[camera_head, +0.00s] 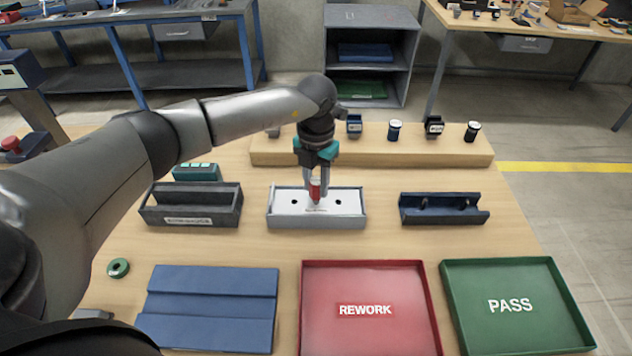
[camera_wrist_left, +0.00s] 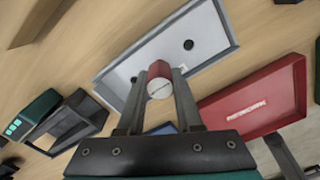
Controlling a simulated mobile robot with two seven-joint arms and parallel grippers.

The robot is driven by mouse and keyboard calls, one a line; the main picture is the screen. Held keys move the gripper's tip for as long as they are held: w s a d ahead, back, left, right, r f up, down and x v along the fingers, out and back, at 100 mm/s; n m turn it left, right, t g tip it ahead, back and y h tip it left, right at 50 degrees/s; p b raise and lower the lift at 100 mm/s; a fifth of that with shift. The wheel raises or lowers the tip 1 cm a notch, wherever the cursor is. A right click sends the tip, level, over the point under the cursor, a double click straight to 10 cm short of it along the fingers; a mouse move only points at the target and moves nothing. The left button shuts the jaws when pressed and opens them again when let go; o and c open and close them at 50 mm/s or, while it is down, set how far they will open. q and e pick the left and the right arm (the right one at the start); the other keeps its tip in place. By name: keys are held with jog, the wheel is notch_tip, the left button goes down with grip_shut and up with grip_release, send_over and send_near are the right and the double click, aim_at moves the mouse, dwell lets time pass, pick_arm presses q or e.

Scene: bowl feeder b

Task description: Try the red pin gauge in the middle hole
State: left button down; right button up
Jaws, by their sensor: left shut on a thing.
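The red pin gauge (camera_head: 315,188) is held upright between the fingers of my left gripper (camera_head: 317,182), over the middle of the white plate with holes (camera_head: 290,203). The wrist view shows the red gauge (camera_wrist_left: 159,80) with its pale round end between the fingers of my left gripper (camera_wrist_left: 159,88). A dark hole shows on each side of the gauge on the plate (camera_wrist_left: 205,65). The middle hole is hidden by the gauge, and I cannot tell whether its tip is in it. My right gripper is not in view.
A red REWORK tray (camera_head: 368,330) and a green PASS tray (camera_head: 515,335) lie in front. A dark holder (camera_head: 190,208) stands left of the plate, a blue cradle (camera_head: 444,210) right. A wooden riser (camera_head: 400,150) runs behind.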

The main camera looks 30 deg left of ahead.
pick_arm(q)
jog(key=shift+r, duration=0.1)
dwell(0.6)
jog(key=shift+r+p, duration=2)
jog(key=shift+r, duration=0.45)
